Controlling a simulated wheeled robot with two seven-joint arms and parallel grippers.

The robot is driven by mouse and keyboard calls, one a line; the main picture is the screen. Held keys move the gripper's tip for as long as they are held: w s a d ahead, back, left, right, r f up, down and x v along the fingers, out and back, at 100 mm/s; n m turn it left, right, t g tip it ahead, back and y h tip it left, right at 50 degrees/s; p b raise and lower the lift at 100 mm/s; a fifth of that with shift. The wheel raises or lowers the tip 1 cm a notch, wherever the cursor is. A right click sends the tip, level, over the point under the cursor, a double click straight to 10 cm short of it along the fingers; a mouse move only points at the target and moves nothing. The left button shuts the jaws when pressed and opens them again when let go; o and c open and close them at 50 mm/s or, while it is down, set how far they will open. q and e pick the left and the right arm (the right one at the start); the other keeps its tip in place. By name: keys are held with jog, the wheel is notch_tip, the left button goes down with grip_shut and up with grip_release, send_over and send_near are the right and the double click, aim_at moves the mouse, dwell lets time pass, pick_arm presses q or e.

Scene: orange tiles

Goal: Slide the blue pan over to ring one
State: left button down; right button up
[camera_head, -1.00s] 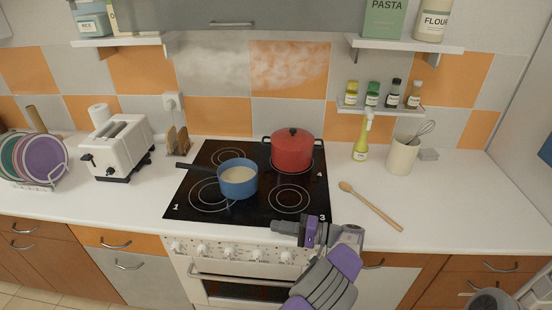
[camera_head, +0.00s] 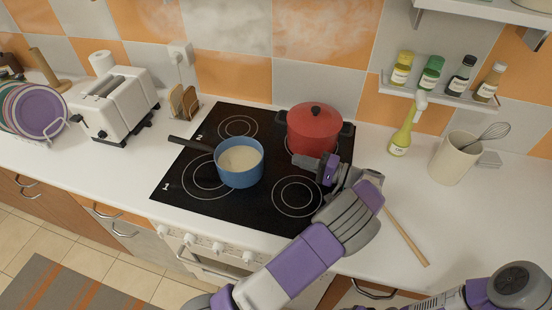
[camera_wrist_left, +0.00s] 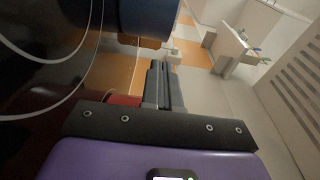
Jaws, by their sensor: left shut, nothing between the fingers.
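The blue pan (camera_head: 240,175) holds something cream-coloured and stands near the middle of the black hob. Its dark handle points left and back. Ring one (camera_head: 205,180), by the printed 1, is at the hob's front left; the pan covers its right edge. My left gripper (camera_head: 297,160) is shut and empty, to the right of the pan, apart from it, in front of the red pot (camera_head: 313,133). In the left wrist view, the shut fingers (camera_wrist_left: 162,85) lie below part of the blue pan (camera_wrist_left: 148,18).
The lidded red pot stands on the back right ring, close to my left gripper. The front right ring (camera_head: 297,197) is bare. A toaster (camera_head: 118,105) stands left of the hob. A wooden spoon (camera_head: 408,238), green bottle (camera_head: 402,135) and utensil crock (camera_head: 455,160) are on the right.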

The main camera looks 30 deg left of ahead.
pick_arm(q)
jog(key=a, duration=0.2)
jog(key=s+a, duration=0.1)
jog(key=a, duration=0.3)
jog(key=shift+s+b, duration=0.3)
jog(key=shift+s, duration=0.05)
jog(key=shift+s+a, duration=0.65)
jog(key=shift+s, duration=0.2)
